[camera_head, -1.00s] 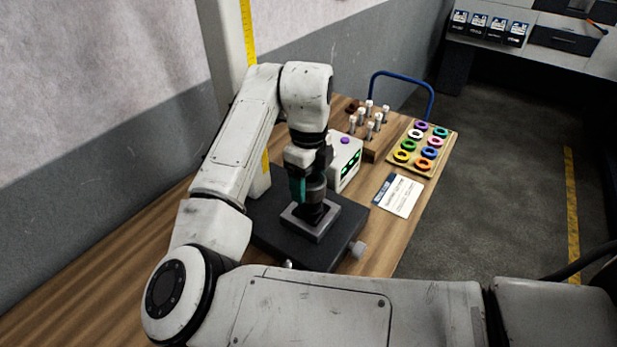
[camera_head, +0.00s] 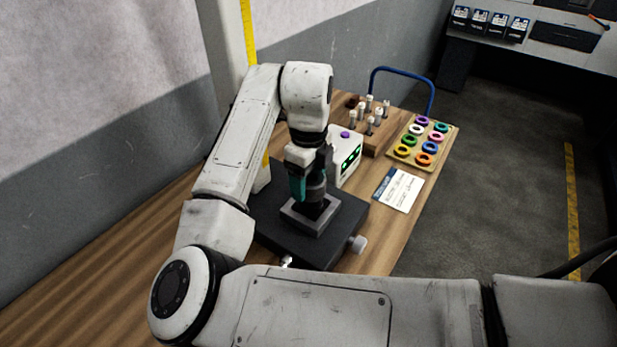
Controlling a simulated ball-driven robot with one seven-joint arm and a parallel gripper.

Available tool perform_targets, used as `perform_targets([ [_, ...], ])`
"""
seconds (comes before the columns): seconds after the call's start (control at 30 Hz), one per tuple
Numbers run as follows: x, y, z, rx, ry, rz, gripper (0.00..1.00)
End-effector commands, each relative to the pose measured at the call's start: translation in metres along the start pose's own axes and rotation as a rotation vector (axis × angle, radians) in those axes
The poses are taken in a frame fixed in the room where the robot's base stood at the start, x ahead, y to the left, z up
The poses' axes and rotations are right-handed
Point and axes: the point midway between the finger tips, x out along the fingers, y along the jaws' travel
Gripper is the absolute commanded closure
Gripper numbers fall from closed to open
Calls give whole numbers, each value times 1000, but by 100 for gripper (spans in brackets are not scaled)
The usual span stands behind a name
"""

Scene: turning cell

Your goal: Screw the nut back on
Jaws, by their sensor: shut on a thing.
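My gripper (camera_head: 309,190) points down over a black fixture plate (camera_head: 268,222) on the wooden cart top. It is shut around a grey cylindrical part, which I take to be the nut (camera_head: 318,187). The part sits right above a grey square block (camera_head: 301,218) with a dark centre. The fingers and the part hide the thread and the exact contact, so I cannot tell how far the nut is on.
A white box with green lights (camera_head: 347,160) stands close behind my gripper.

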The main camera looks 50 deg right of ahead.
Motion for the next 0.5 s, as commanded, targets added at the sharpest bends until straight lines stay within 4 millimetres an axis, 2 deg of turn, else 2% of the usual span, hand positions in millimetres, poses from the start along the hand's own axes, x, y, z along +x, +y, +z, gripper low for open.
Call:
perform_targets([
  [0.5,3,0,0,0,0,0,65],
])
